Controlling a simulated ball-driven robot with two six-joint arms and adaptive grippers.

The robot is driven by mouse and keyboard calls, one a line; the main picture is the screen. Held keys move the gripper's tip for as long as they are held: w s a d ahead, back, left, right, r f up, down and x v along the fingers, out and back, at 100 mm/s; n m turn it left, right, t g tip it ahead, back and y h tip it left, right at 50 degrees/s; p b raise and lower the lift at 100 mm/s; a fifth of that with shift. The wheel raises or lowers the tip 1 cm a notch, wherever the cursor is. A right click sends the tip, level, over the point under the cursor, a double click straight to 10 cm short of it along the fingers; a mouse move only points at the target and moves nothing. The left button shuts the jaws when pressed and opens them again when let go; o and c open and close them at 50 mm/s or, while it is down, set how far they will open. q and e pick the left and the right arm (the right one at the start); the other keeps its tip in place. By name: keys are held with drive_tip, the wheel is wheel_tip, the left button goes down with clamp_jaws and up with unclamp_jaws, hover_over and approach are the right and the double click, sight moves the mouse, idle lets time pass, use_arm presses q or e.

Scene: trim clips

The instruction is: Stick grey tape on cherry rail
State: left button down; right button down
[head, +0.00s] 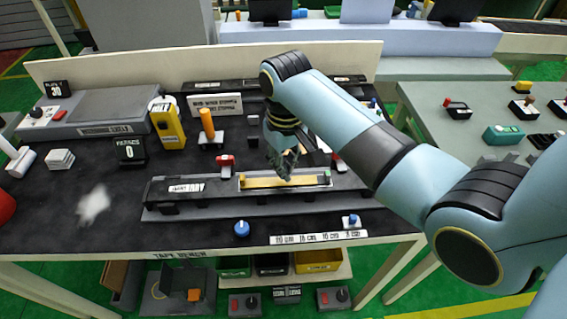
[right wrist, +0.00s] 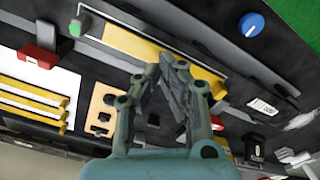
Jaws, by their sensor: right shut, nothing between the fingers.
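My right gripper (head: 284,172) points down over the long dark rail fixture (head: 220,196) on the bench, above a yellow strip (head: 262,182) in a pale-edged slot. In the right wrist view the fingers (right wrist: 172,75) are shut together and empty. The yellow strip (right wrist: 132,42) runs behind the fingertips there; whether they touch it I cannot tell. I cannot make out any grey tape or a cherry-coloured rail for certain. My left gripper is not in view.
A blue knob (head: 241,229) and a row of length labels (head: 318,237) lie in front. A yellow device (head: 168,127) and an orange post (head: 207,124) stand at the back left. The bench's front left is mostly clear.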

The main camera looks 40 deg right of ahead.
drive_tip(key=shift+r, duration=2.2)
drive_tip(key=shift+f, duration=0.1)
